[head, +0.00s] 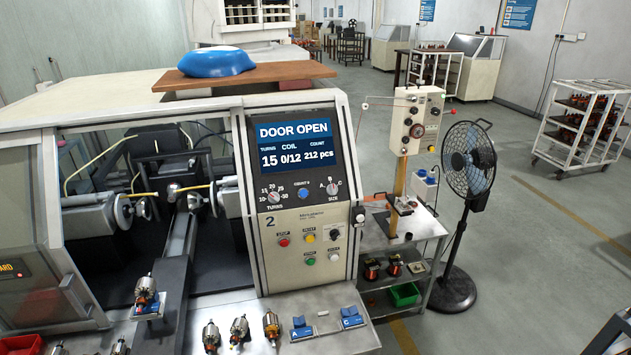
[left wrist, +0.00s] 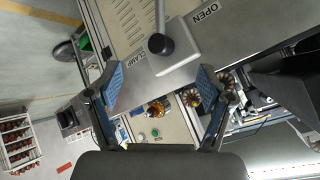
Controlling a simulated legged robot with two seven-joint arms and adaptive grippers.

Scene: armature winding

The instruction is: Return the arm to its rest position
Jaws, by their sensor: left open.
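My left gripper (left wrist: 161,84) shows only in the left wrist view. Its two blue-padded fingers are spread wide with nothing between them. A lever with a black knob (left wrist: 160,43) stands on a metal plate (left wrist: 120,25) marked CLAMP and OPEN, beyond the fingertips. Armatures (left wrist: 155,108) show between and beside the fingers. In the head view neither gripper shows. The winding machine (head: 300,240) has its door open, and its screen (head: 293,145) reads DOOR OPEN. One armature (head: 145,291) stands in a blue holder at the machine's front.
Several armatures (head: 239,328) and blue blocks marked A (head: 301,328) and C (head: 351,317) are on the front shelf. A small metal cart (head: 420,225) and a standing fan (head: 468,165) are at the right.

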